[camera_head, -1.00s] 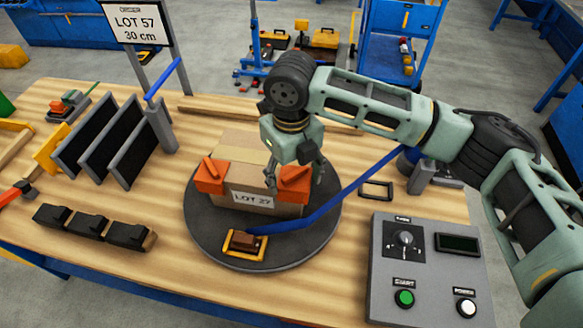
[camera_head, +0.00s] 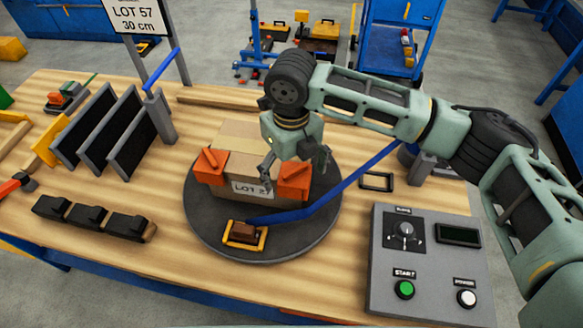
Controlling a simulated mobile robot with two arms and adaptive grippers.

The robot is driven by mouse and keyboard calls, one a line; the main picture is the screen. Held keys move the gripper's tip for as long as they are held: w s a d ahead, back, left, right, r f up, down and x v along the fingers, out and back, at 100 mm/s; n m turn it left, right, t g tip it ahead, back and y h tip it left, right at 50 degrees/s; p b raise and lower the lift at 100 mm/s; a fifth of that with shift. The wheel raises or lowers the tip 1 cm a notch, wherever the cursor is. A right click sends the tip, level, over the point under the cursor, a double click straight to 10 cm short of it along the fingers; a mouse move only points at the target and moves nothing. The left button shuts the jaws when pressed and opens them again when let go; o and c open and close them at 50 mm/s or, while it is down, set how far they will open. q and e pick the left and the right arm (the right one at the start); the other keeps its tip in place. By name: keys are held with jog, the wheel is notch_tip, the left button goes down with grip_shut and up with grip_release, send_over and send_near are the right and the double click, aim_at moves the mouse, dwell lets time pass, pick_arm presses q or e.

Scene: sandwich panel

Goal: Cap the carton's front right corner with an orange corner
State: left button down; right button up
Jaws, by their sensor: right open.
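The carton (camera_head: 240,147) stands on the dark round turntable (camera_head: 215,228), with a LOT 27 label on its front that is partly covered at its right end. An orange corner (camera_head: 208,168) sits on the carton's front left corner. Another orange corner (camera_head: 294,183) sits at its front right corner. My right gripper (camera_head: 295,172) is open just above and around the carton's right side, its fingers spread apart. One finger is near the label side and the other is beyond the right orange corner. My left gripper is out of view.
A blue strap (camera_head: 340,188) runs from a yellow buckle (camera_head: 245,235) on the turntable toward the right. A control panel (camera_head: 425,260) stands front right.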

jog(key=shift+r, duration=0.25)
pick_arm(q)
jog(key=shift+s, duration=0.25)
pick_arm(e)
notch_tip(320, 180, up, 12)
jog(key=shift+f, duration=0.2)
